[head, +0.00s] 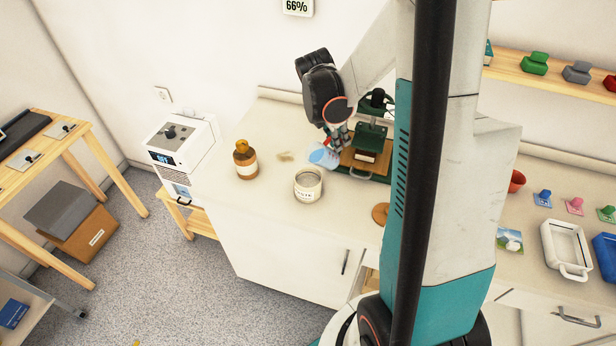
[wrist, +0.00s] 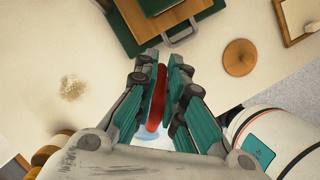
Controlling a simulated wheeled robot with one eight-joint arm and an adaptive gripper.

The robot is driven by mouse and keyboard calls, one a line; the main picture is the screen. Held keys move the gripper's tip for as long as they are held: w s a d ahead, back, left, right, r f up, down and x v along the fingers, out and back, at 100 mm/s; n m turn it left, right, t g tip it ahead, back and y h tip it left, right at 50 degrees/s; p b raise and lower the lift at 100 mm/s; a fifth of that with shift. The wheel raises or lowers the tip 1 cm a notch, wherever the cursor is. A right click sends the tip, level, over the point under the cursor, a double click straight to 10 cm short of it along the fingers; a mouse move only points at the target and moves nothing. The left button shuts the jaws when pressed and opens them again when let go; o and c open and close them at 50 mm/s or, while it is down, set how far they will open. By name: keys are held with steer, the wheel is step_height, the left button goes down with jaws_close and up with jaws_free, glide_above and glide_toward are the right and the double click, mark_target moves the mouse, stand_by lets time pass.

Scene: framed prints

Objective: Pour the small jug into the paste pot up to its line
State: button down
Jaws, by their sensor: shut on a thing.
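The small jug (head: 322,156) is light blue and held above the counter; it looks tilted to the left in the head view. My gripper (head: 337,137) is shut on its red handle, which shows between the fingers (wrist: 157,98) in the wrist view. Only a pale blue bit of the jug shows there below the handle.
A brown bottle (head: 245,160) stands left of the pot. A beige stain (head: 285,156) lies between bottle and jug. A green press (head: 371,139) stands close behind my gripper on the right. A round cork disc (head: 381,213) lies right of the pot. The counter's left front is clear.

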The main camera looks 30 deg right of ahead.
mark_target(325, 142)
steer(key=shift+a+r+h, duration=0.25)
steer(key=shift+r+h, duration=0.1)
steer(key=shift+h, duration=0.05)
stand_by(0.8)
steer(key=shift+a+h+b, duration=0.65)
steer(key=shift+h, duration=0.65)
stand_by(1.8)
steer(key=shift+a+f+h+b, duration=0.2)
steer(key=shift+a+h+b, duration=0.7)
steer(key=shift+h+b, duration=0.45)
stand_by(2.3)
